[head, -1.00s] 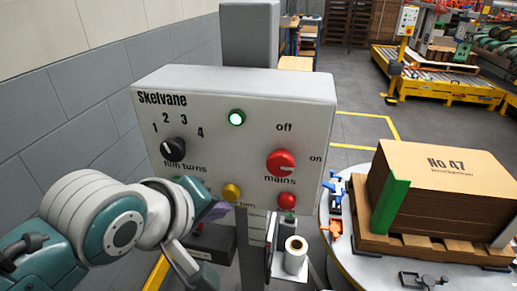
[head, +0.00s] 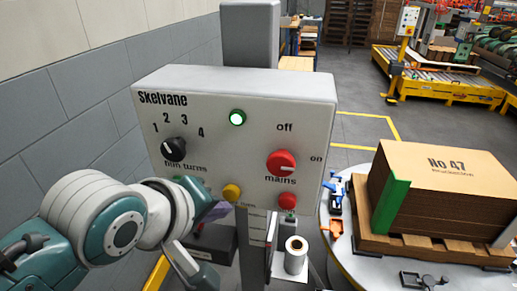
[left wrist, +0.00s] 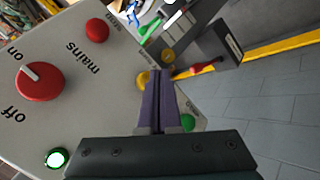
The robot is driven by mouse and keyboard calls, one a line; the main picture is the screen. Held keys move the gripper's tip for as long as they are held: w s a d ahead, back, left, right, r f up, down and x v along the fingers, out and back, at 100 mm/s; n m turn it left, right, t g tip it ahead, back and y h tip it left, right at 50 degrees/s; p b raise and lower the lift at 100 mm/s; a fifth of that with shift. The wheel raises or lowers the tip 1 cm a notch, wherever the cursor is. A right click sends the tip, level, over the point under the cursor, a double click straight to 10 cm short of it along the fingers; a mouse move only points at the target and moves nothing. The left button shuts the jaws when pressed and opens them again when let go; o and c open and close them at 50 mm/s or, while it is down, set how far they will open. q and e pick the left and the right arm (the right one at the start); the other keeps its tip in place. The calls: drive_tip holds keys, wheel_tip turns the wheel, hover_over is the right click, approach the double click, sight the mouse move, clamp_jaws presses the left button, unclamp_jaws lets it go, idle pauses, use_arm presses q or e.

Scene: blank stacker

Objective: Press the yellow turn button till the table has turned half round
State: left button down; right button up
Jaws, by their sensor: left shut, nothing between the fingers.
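The yellow turn button (head: 231,193) is low on the front of the grey control box (head: 215,88). My left gripper (head: 219,209) is shut and empty, with its purple fingertips just below and left of the button. In the left wrist view the shut fingertips (left wrist: 157,74) lie beside the yellow button (left wrist: 143,79) and partly cover it; I cannot tell whether they touch it. The round grey table (head: 365,268) stands at the right, bearing a wooden pallet (head: 420,246) with a brown carton stack (head: 440,185) marked No 47. My right gripper is not in view.
The box also has a lit green lamp (head: 237,118), a black film turns knob (head: 173,149), a red mains switch (head: 281,162) and a red button (head: 287,201). A green button (left wrist: 187,122) is close to the fingers. A block wall is at the left.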

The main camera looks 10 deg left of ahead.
use_arm(q)
drive_tip(key=shift+w, duration=0.1)
idle(0.7)
drive_tip(key=shift+w, duration=0.35)
